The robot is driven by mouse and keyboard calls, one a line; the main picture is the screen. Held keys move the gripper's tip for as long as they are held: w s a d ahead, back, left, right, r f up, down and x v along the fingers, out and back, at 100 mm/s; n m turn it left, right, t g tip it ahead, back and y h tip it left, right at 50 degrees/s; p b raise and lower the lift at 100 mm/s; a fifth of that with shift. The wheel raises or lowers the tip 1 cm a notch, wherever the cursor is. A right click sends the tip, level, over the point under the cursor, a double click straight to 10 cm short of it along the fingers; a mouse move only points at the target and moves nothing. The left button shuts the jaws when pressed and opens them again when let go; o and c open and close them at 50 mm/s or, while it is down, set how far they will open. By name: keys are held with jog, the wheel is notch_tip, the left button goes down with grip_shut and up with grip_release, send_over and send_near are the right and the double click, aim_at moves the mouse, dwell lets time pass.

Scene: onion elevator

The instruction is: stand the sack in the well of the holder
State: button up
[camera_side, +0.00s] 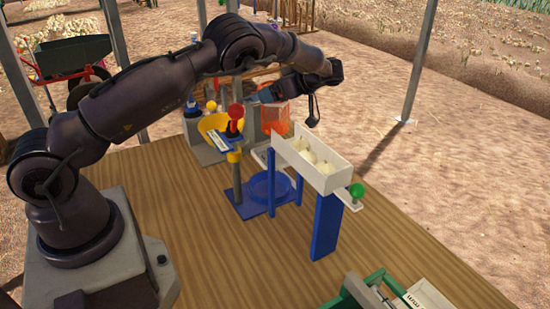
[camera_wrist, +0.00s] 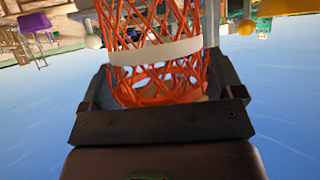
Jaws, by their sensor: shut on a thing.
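The sack (camera_side: 275,118) is an orange mesh tube, held roughly upright at the back of the table. In the wrist view the sack (camera_wrist: 155,85) fills the space between the dark jaws and has a white band around it. My gripper (camera_side: 272,94) is shut on the sack near its upper part; the jaws also show in the wrist view (camera_wrist: 158,92). A blue base with a round, ring-like well (camera_side: 268,187), which looks like the holder, stands on the table below and in front of the sack. I cannot tell if the sack's bottom touches anything.
A white chute (camera_side: 312,165) with several pale onions stands on blue legs right beside the blue base. A post with a red knob (camera_side: 236,112) and a yellow bowl (camera_side: 213,128) stand left of the sack. A green-framed device (camera_side: 370,292) is at the front right. The front middle wood is bare.

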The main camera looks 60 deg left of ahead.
aim_at(277, 123)
notch_tip(277, 123, down, 10)
jog(key=shift+r, duration=0.15)
dwell(0.6)
jog(key=o, duration=0.9)
